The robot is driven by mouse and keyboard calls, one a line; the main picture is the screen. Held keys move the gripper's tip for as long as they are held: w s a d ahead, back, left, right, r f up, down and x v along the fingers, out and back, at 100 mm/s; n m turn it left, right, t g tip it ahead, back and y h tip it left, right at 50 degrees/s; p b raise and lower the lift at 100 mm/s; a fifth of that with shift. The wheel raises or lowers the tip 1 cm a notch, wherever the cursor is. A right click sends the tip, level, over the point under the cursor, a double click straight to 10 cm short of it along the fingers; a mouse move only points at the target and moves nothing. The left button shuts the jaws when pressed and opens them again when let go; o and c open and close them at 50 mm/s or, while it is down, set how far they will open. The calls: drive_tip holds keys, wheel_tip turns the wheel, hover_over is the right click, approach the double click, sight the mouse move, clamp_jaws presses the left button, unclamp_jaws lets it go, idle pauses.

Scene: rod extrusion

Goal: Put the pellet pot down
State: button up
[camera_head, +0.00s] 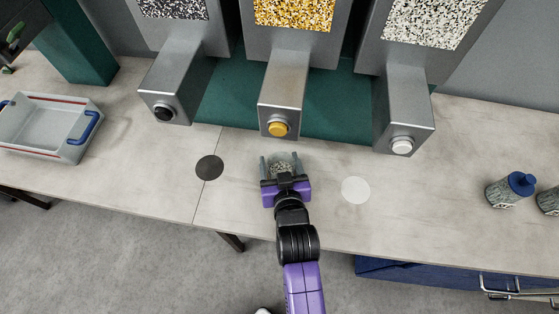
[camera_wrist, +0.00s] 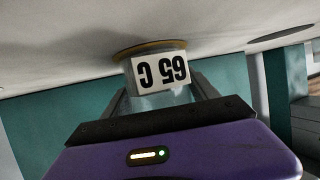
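The pellet pot (camera_head: 282,165) is a small clear pot with pale speckled pellets, seen from above in the head view. In the wrist view, which is upside down, the pot (camera_wrist: 160,72) shows a white label reading "65 C". The fingers also flank the pot in the wrist view (camera_wrist: 162,92). The pot's base is at a yellow disc (camera_wrist: 150,47) on the bench. Whether it fully touches is hard to see. In the head view the pot and my gripper hide that disc.
A black disc (camera_head: 209,167) and a white disc (camera_head: 356,190) lie on the bench to either side. Behind stand three hoppers with black (camera_head: 163,112), yellow (camera_head: 278,128) and white (camera_head: 401,146) buttons.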

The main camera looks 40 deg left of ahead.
drive_tip(key=shift+o, duration=0.7)
drive_tip(key=shift+r, duration=0.2)
drive_tip(key=v, duration=1.2)
